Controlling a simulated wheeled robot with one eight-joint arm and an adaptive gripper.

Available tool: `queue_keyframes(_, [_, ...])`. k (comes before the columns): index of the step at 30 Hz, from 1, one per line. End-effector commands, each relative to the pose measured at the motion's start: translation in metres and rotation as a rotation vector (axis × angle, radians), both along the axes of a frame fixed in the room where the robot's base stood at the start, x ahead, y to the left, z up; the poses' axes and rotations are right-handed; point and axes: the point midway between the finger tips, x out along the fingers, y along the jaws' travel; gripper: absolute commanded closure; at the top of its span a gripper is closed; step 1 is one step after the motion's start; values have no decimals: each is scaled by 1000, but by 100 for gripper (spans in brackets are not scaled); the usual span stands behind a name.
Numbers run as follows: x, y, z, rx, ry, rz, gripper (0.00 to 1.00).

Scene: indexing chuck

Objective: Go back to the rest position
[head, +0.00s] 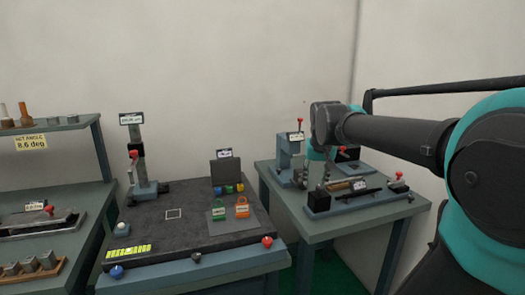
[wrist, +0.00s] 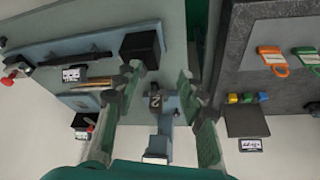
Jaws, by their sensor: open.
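My arm reaches in from the right in the head view, with its wrist above the right-hand table (head: 345,222). My gripper (wrist: 158,80) is open in the wrist view, its two fingers well apart. No held object shows between them. A blue-grey upright fixture (wrist: 165,125) shows beyond and between the fingers; I cannot tell the gap to it. In the head view this fixture (head: 284,158) stands at the table's back left, left of my wrist. The fingers are hard to make out in the head view.
A low fixture with a red knob (head: 398,175) lies along the right table's front. The dark-topped bench (head: 160,240) at left holds a column stand (head: 140,160), green and orange padlock-like tags (head: 242,208) and small coloured pieces. A shelf unit (head: 60,130) stands far left.

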Motion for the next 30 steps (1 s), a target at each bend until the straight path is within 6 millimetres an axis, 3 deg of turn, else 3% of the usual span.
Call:
queue_keyframes(11, [-23,-5,-49,2,5,12,60])
queue_keyframes(17, [-48,-8,-92,1,8,25,60])
queue_keyframes(23, [-95,-14,-154,3,14,43,60])
queue_keyframes(27, [-142,-16,-204,4,18,60,60])
queue_keyframes(30, [-167,-17,-227,4,20,69,60])
